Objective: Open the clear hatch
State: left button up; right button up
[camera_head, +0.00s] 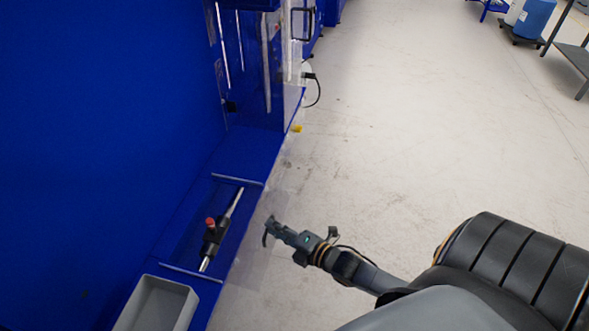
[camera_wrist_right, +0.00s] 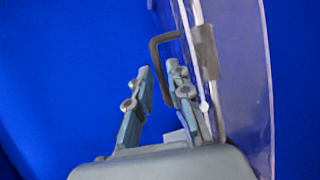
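The clear hatch (camera_head: 258,250) is a faint transparent panel along the right edge of the low blue recess, and it fills the right of the right wrist view (camera_wrist_right: 240,70). Its dark bracket-shaped handle (camera_wrist_right: 154,58) stands out from the panel. My right gripper (camera_head: 272,231) is at the handle, coming in from the right in the head view. In the right wrist view its two fingers (camera_wrist_right: 160,95) are apart, with the handle's bar appearing between them. I cannot tell whether a finger touches the handle. My left gripper is not in view.
A metal rod with a red-topped dark fitting (camera_head: 211,230) lies in the recess. A grey bin (camera_head: 160,303) stands in front. A taller clear-panelled enclosure (camera_head: 250,70) with its own handle (camera_head: 302,24) is behind.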

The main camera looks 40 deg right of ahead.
jog(key=v, duration=0.9)
jog(key=shift+s, duration=0.1)
jog(key=s+d+f+m+g+h, duration=0.1)
jog(key=s+f+m+g+h, duration=0.3)
jog(key=f, duration=0.9)
jog(key=s+d+f+m+g, duration=0.1)
jog(key=s+f+m+g, duration=0.2)
jog(key=s+f+m, duration=0.65)
jog(key=s+a+f+m+g, duration=0.3)
jog(key=s+f, duration=0.5)
jog(key=s+a+f+m+g, duration=0.3)
jog(key=s+a+f+g, duration=0.1)
jog(key=s+f, duration=0.4)
jog(key=shift+a+f, duration=0.15)
jog(key=shift+f, duration=0.55)
